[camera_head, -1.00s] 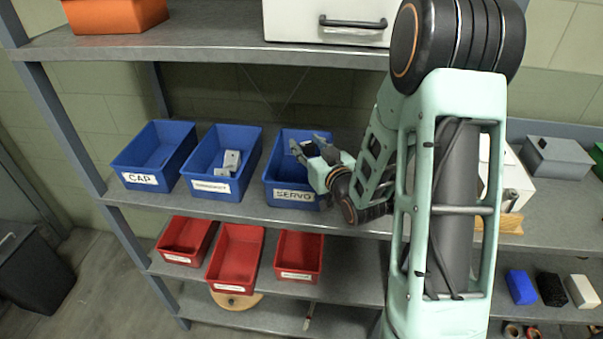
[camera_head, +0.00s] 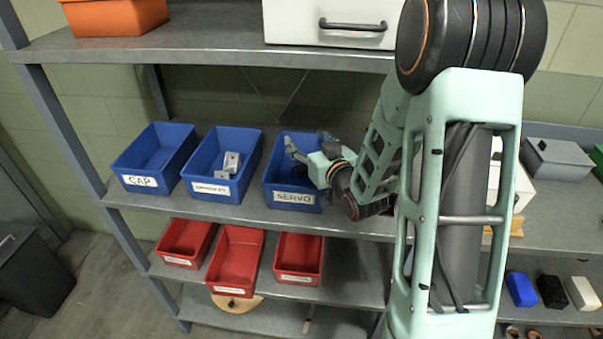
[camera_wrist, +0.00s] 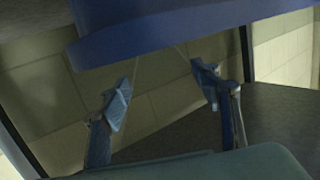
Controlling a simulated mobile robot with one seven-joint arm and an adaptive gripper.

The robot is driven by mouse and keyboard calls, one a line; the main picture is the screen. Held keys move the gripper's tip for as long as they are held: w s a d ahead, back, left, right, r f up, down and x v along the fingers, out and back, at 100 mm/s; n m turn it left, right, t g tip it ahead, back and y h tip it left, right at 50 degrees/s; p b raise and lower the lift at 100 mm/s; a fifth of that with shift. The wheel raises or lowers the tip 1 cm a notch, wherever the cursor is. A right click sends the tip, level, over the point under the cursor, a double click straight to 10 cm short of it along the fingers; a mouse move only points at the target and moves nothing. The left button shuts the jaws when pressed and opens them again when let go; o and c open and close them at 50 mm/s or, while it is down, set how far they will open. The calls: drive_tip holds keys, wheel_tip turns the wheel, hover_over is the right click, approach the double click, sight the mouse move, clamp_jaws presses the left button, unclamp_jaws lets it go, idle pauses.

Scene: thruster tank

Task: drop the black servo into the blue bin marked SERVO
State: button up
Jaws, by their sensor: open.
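The blue bin marked SERVO (camera_head: 293,197) stands on the middle shelf, right of two other blue bins. My gripper (camera_head: 308,142) is at the right side of this bin, its fingers over the bin's opening. In the wrist view my gripper (camera_wrist: 162,92) has its two fingers spread apart with nothing between them, and a blue bin wall (camera_wrist: 170,32) crosses the top. I cannot make out the black servo in either view. The inside of the SERVO bin is dark and partly hidden by my gripper.
The blue CAP bin (camera_head: 140,181) and a blue bin (camera_head: 212,188) with grey parts stand to the left. Red bins (camera_head: 235,262) sit on the shelf below. The upper shelf (camera_head: 200,47) runs above my gripper. A grey box (camera_head: 558,160) is at right.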

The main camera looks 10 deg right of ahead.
wheel_tip(320, 180, up, 8)
idle(0.4)
idle(0.3)
